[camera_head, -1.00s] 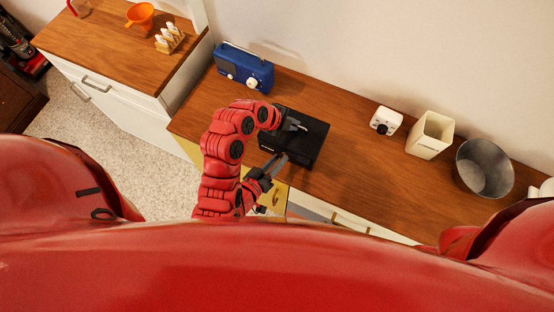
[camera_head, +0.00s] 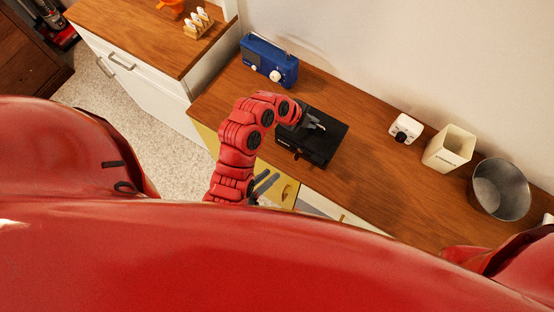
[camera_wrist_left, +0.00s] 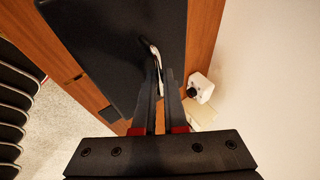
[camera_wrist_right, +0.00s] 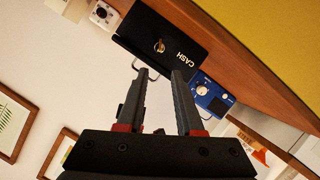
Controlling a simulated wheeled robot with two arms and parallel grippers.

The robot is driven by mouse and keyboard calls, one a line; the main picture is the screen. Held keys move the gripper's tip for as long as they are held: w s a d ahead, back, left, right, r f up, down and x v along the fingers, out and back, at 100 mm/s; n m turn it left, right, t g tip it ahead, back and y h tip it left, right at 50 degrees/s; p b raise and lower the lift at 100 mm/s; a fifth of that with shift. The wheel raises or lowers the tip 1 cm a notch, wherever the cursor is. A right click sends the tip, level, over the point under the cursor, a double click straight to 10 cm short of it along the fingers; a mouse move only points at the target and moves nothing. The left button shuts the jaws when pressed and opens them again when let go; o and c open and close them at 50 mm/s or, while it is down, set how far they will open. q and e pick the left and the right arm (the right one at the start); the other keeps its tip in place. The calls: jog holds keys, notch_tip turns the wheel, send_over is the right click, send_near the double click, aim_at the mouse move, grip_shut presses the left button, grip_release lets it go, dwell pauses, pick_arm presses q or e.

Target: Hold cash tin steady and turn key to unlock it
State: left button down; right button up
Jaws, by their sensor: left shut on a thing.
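The black cash tin (camera_head: 325,147) stands on the wooden counter near its front edge. In the right wrist view its front (camera_wrist_right: 165,30) shows the word CASH and a small brass-coloured key (camera_wrist_right: 160,46) at the lock. My left gripper (camera_head: 316,122) is over the tin's lid, shut on its silver handle, which shows between the fingers in the left wrist view (camera_wrist_left: 153,50). My right gripper (camera_head: 268,183) is open and empty, in front of the tin and apart from it. The right wrist view shows its fingers (camera_wrist_right: 162,75) spread, pointing toward the tin.
A blue radio (camera_head: 268,60) stands left of the tin. A white device (camera_head: 405,128), a cream canister (camera_head: 449,148) and a metal bowl (camera_head: 499,189) stand to the right. The counter (camera_head: 365,165) between the tin and these is clear. Yellow drawer fronts (camera_head: 282,190) lie below the counter edge.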

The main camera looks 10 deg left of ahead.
jog(key=shift+s+a+r, duration=0.1)
jog(key=shift+s, duration=0.15)
